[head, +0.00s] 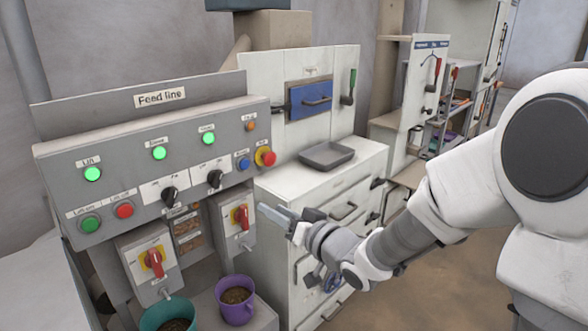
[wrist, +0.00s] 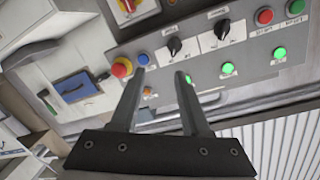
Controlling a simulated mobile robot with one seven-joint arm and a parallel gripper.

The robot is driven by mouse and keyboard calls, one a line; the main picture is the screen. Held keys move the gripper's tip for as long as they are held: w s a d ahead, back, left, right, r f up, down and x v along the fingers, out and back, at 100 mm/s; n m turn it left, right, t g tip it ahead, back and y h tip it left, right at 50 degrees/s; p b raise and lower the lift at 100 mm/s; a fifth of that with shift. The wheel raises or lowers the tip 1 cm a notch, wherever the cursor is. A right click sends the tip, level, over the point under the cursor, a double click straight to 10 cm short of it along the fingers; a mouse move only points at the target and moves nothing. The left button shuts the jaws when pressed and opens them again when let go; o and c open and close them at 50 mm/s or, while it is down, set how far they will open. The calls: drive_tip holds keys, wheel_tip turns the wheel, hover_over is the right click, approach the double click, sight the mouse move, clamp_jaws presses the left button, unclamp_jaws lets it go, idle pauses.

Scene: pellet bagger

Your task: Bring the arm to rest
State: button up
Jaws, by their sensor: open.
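My arm reaches in from the right in the head view, bent, with its white and grey links over the front of the drawer cabinet. My gripper (head: 270,214) is in front of the feed line panel (head: 130,148), near the right red-handled switch (head: 241,217). In the wrist view my gripper (wrist: 160,75) has its two fingers apart with nothing between them. The panel shows behind the fingertips there. In the head view the gripper is small and seen from the side, so I cannot tell whether it touches the switch box.
The panel has lit green lamps (head: 92,174), black knobs, a red emergency button (head: 265,156) and another red-handled switch (head: 154,262). A teal pot (head: 168,314) and a purple pot (head: 235,312) stand below. A grey tray (head: 326,155) lies on the cabinet (head: 300,182). Open floor lies right.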

drive_tip(key=s+d+r+m+h, duration=0.1)
drive_tip(key=s+d+h, duration=0.1)
drive_tip(key=d+h, duration=0.3)
drive_tip(key=s+d+r+m+g+h, duration=0.1)
drive_tip(key=s+d+h, duration=0.2)
drive_tip(key=d, duration=0.4)
drive_tip(key=s+d+r+m+h, duration=0.1)
drive_tip(key=s+d+h, duration=0.1)
drive_tip(key=d+h, duration=0.35)
drive_tip(key=s+d+g, duration=0.2)
drive_tip(key=s, duration=0.7)
drive_tip(key=s+d+g+y, duration=0.1)
drive_tip(key=s+d+g, duration=0.1)
drive_tip(key=s, duration=0.7)
drive_tip(key=shift+s+d+f+m+g, duration=0.25)
drive_tip(key=shift+d+f+m+g, duration=0.15)
drive_tip(key=shift+g, duration=0.3)
drive_tip(key=shift+a+y, duration=0.25)
